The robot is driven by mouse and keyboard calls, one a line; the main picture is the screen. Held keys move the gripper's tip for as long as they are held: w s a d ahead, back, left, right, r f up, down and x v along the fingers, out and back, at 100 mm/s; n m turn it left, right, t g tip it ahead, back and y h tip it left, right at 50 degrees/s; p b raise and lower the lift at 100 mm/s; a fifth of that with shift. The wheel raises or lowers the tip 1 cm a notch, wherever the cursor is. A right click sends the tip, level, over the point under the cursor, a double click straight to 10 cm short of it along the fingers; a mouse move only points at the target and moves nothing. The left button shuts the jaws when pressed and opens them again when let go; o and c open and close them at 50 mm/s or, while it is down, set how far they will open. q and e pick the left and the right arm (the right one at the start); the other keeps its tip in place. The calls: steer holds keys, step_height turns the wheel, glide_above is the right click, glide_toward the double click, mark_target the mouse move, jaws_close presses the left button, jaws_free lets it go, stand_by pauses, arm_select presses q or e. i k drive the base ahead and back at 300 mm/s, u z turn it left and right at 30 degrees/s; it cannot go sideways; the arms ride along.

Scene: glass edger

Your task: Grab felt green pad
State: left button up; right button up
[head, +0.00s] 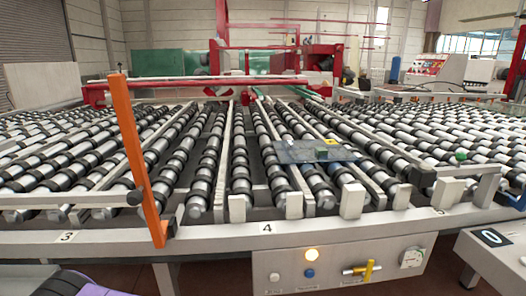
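A small green piece (461,155) sits at the right front of the roller table, beside a black knob and white block. I cannot tell whether it is felt or a pad. A grey-blue flat plate (292,154) lies on the rollers right of the middle, with a small yellow-green piece (331,141) at its back edge and a small dark blue block (321,154) on it. Neither of my grippers can be made out in the head view. A dark and purple shape at the bottom left edge may be part of me.
The roller table (340,225) fills the view, its front rail marked 3 and 4. A tilted orange bar (138,160) rises at front left. A control box (340,264) with a lit button and yellow valve hangs below. A white unit (498,262) stands at lower right.

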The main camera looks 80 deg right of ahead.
mark_target(319, 150)
steer(key=i, duration=0.45)
steer(key=z, duration=3.35)
